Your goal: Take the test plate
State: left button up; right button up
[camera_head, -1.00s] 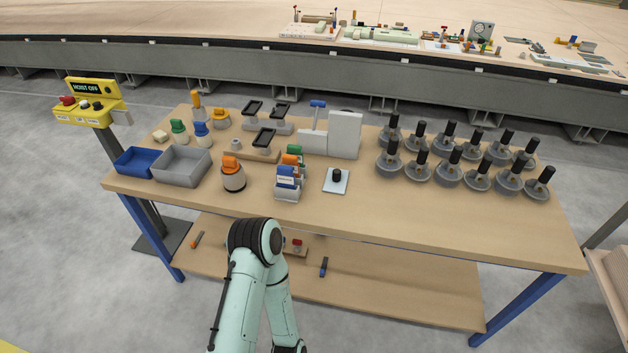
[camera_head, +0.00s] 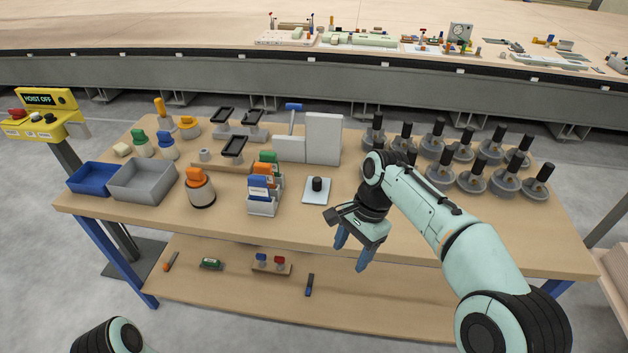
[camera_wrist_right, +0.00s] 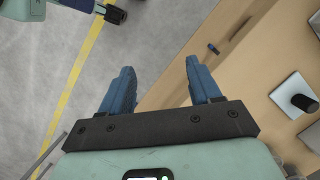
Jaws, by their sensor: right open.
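The test plate appears to be the small pale square plate (camera_head: 317,192) with a black knob, lying flat near the front middle of the table. It also shows in the right wrist view (camera_wrist_right: 287,89) at the right edge. My right gripper (camera_head: 352,252) is open and empty, with blue fingers pointing down, in front of the table's front edge and right of the plate. It also shows in the right wrist view (camera_wrist_right: 160,82), with its fingers apart.
A card holder (camera_head: 262,207) stands left of the plate, and an upright grey block (camera_head: 323,140) stands behind it. Several black-handled grey weights (camera_head: 471,181) fill the table's right side. A grey bin (camera_head: 143,182) and a blue bin (camera_head: 91,179) stand at left. A lower shelf (camera_head: 350,305) runs beneath.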

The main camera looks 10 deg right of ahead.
aim_at(317, 191)
jog(key=i, duration=1.2)
